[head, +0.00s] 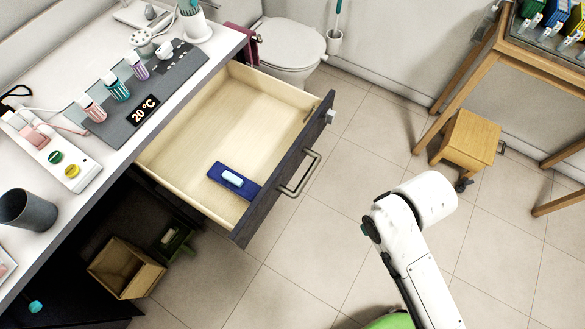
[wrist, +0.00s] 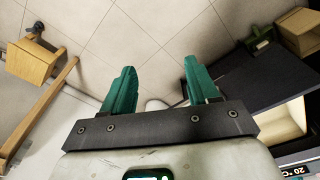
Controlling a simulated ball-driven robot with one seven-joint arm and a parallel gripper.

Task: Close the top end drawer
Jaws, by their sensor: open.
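The top end drawer is pulled well out from under the vanity top in the head view. It has a pale wooden inside (head: 225,125) and a dark front (head: 258,207) with a metal bar handle (head: 300,174). A blue dish with a light blue bar (head: 233,180) lies in it near the front. In the wrist view, the dark vanity furniture and pale drawer interior (wrist: 277,130) show at the right. My gripper (wrist: 159,66) has its two green fingers apart with nothing between them. The head view shows my white arm right of the drawer front, but not the fingers.
The vanity top (head: 185,115) carries cups, a dark display mat (head: 135,110) and a grey cup (head: 27,209). A small wooden stool (head: 468,140) stands at the right. A wooden box (head: 125,267) sits below the vanity. Tiled floor before the drawer is clear.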

